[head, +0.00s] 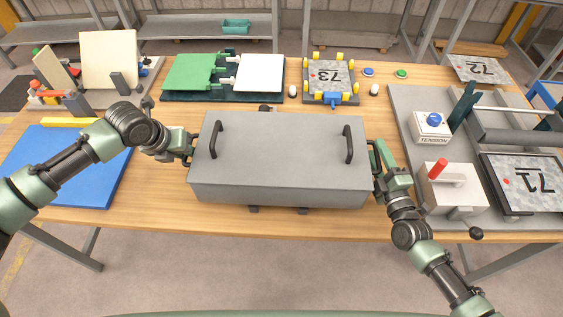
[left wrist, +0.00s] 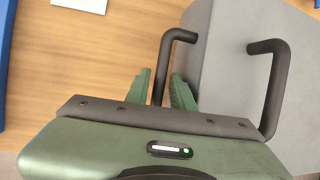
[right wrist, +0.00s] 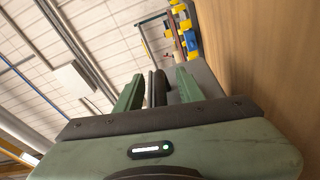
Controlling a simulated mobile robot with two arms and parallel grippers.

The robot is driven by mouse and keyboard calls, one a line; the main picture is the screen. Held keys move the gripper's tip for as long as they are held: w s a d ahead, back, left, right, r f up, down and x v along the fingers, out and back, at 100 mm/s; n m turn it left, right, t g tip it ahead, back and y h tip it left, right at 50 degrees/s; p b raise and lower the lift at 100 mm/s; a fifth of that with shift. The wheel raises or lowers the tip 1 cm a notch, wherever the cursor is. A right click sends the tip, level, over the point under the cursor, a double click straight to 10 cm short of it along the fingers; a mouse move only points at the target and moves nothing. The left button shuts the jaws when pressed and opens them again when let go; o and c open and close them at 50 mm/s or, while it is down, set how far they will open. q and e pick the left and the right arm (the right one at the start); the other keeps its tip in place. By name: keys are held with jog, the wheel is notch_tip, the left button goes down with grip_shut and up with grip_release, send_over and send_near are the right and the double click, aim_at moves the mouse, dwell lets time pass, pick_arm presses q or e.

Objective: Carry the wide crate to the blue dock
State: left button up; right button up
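The wide crate (head: 280,160) is a long grey box in the middle of the wooden table, with two black handles on top and a dark handle at each end. The blue dock (head: 95,185) is a flat blue panel at the table's left, apart from the crate. My left gripper (head: 190,148) is at the crate's left end, its fingers close on both sides of the dark end handle (left wrist: 160,75). My right gripper (head: 378,165) is at the right end; its fingers straddle the dark handle (right wrist: 158,88) with visible gaps. Whether the crate touches the table is unclear.
A yellow bar (head: 68,122) lies along the blue dock's back edge. A fixture with a white panel (head: 109,60), a green-and-white panel fixture (head: 190,73) and plate 73 (head: 330,76) stand behind the crate. A grey machine base with a tension box (head: 431,126) is to the right.

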pick_arm(q)
jog(key=c, duration=0.3)
pick_arm(e)
jog(key=c, duration=0.4)
pick_arm(q)
grip_shut()
pick_arm(e)
grip_shut()
pick_arm(q)
jog(key=shift+r, duration=0.1)
